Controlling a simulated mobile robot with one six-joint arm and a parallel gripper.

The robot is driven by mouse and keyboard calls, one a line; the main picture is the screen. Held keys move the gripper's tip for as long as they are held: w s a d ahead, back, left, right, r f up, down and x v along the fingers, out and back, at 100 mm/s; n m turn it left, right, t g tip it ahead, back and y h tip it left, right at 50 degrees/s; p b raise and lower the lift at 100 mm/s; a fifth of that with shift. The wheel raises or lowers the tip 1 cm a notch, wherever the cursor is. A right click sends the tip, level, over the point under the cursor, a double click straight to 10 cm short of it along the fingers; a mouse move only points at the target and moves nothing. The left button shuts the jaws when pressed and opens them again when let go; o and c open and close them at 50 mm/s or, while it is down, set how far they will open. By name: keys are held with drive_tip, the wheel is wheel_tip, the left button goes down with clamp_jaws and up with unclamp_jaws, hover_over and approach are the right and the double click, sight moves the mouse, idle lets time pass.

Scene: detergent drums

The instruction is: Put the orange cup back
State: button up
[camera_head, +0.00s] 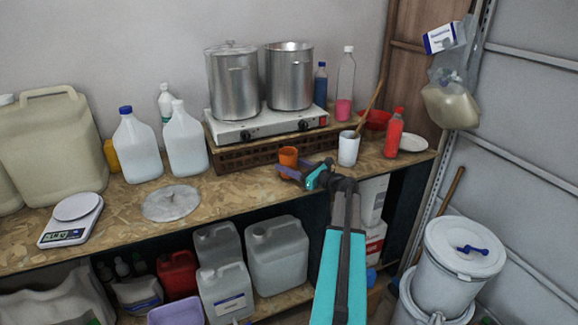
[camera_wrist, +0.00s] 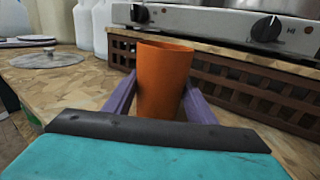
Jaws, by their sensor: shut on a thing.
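The orange cup (camera_head: 288,157) is at the front of the wooden crate under the stove, over the worktop. In the wrist view the cup (camera_wrist: 163,82) stands upright between the two purple fingers of my gripper (camera_wrist: 155,97). The fingers are shut on its sides. My gripper also shows in the head view (camera_head: 291,172), reaching in from the lower right. The cup's base is partly hidden, so I cannot tell whether it touches the worktop.
The brown slatted crate (camera_head: 262,151) bears the two-burner stove (camera_head: 258,126) with two steel pots. A white cup (camera_head: 348,149) with a wooden stick stands to the right, near a red bottle (camera_head: 394,133). A round lid (camera_head: 171,203) lies left on the chipboard worktop (camera_head: 226,196), with bare room beside it.

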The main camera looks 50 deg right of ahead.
drive_tip(key=shift+f, duration=0.4)
drive_tip(key=shift+f, duration=0.2)
drive_tip(key=o, duration=1.1)
drive_tip(key=shift+r, duration=0.1)
drive_tip(key=shift+r, duration=0.15)
drive_tip(key=shift+s+d, duration=0.1)
drive_tip(key=shift+s, duration=0.25)
drive_tip(key=s+b, duration=0.1)
drive_tip(key=s, duration=0.2)
drive_tip(key=s+d+b, duration=0.1)
drive_tip(key=s, duration=0.3)
drive_tip(key=s+b, duration=0.1)
drive_tip(key=s, duration=0.3)
drive_tip(key=shift+s+d, duration=0.1)
drive_tip(key=shift+d, duration=0.15)
